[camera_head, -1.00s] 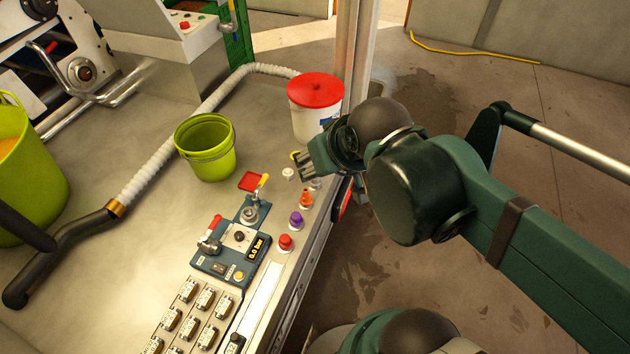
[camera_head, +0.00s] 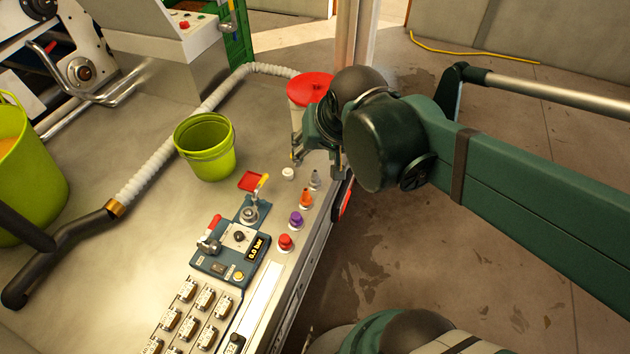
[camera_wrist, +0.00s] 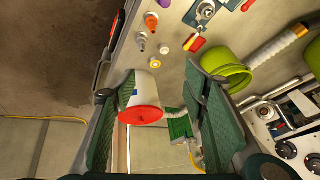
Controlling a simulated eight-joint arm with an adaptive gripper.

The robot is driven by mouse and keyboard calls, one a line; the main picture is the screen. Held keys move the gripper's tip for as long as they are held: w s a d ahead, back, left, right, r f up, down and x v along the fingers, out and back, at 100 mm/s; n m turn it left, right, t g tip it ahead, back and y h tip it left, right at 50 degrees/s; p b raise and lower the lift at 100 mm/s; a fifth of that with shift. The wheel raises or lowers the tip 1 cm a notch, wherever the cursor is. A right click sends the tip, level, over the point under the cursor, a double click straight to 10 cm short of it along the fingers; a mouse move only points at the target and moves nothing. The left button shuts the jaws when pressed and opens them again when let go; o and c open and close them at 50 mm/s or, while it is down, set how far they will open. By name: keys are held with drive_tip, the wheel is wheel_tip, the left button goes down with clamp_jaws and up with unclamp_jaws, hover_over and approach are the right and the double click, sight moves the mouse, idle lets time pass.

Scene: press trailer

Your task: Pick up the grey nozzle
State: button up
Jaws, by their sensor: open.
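The small grey nozzle (camera_head: 315,179) stands upright on the bench near its right edge, at the far end of a row of coloured nozzles. In the wrist view the grey nozzle (camera_wrist: 142,40) is above and a little left of the gap between my fingers. My gripper (camera_head: 316,160) is open and empty, with its fingers pointing down, just beyond the grey nozzle and apart from it. The wrist view shows both spread fingers of my gripper (camera_wrist: 155,84).
Orange (camera_head: 305,199), purple (camera_head: 297,219) and red (camera_head: 285,242) nozzles follow toward the front. A white piece (camera_head: 288,174) is just left of the grey nozzle. A red-lidded white bucket (camera_head: 312,86) stands behind my gripper. A green bucket (camera_head: 206,160) is left.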

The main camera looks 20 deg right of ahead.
drive_tip(key=w+d+f+m+g, duration=0.3)
drive_tip(key=w+f+m, duration=0.6)
drive_tip(key=w, duration=0.2)
drive_tip(key=m+g+b, duration=0.2)
drive_tip(key=m+g, duration=0.1)
drive_tip(key=m, duration=0.5)
hover_over(315, 177)
drive_tip(key=w, duration=0.1)
wheel_tip(315, 177, down, 15)
drive_tip(key=shift+w, duration=0.1)
drive_tip(key=shift+w+d+f+m, duration=0.15)
drive_tip(key=shift+f+m, duration=0.35)
drive_tip(key=shift+f, duration=0.35)
drive_tip(key=shift+f, duration=1.3)
drive_tip(key=shift+d+f+b, duration=0.1)
drive_tip(key=shift+f+b, duration=1)
drive_tip(key=shift+f, duration=1.5)
drive_tip(key=shift+s, duration=0.2)
drive_tip(key=shift+c, duration=0.6)
drive_tip(key=c, duration=0.9)
